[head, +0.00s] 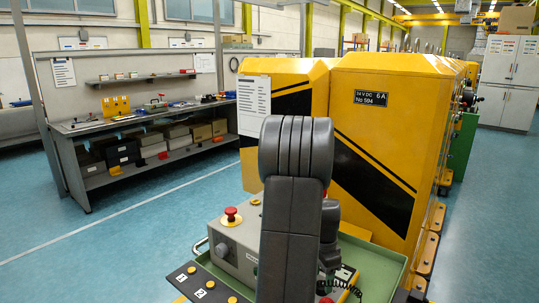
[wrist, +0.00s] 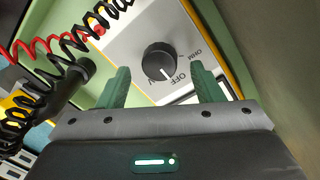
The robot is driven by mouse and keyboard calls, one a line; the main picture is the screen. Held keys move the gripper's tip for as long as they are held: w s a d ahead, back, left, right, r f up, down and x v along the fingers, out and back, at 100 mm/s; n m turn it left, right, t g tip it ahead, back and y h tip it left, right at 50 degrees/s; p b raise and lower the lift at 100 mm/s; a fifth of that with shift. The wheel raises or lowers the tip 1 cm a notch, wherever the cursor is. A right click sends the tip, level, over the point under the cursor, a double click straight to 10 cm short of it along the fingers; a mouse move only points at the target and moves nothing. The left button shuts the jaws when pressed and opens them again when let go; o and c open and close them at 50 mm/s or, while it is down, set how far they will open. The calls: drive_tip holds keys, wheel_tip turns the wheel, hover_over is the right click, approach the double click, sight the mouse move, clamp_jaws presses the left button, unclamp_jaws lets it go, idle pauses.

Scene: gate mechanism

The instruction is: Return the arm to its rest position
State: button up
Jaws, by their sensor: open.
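My gripper (wrist: 159,88) shows in the wrist view with its two green fingers apart and nothing between them. Beyond the fingers is a black rotary knob (wrist: 159,60) on a light panel marked "OFF" and "OHM". The knob's white pointer line is turned toward "OFF". I cannot tell how far the fingertips are from the panel. In the head view my dark arm stands upright in the middle and hides part of the scene; my gripper is hidden there.
A grey control box (head: 232,245) with a red emergency button (head: 231,214) stands beside my arm, by a green tray (head: 378,268). Yellow machine cabinets (head: 380,150) stand behind. Coiled black and red cables (wrist: 75,40) hang close at the gripper's left. Blue floor (head: 140,225) is clear at left.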

wheel_tip(320, 180, up, 12)
wheel_tip(320, 180, down, 14)
drive_tip(key=shift+s+f, duration=0.1)
drive_tip(key=shift+f, duration=0.15)
drive_tip(key=shift+n, duration=0.4)
drive_tip(key=n, duration=0.5)
drive_tip(key=shift+r+p, duration=0.15)
drive_tip(key=shift+p, duration=0.25)
drive_tip(key=n, duration=0.3)
drive_tip(key=n+p, duration=0.1)
drive_tip(key=n, duration=0.2)
drive_tip(key=shift+t+h, duration=0.3)
drive_tip(key=r, duration=0.8)
drive_tip(key=shift+a+r+p, duration=0.2)
drive_tip(key=shift+a+p, duration=0.1)
drive_tip(key=shift+r, duration=0.1)
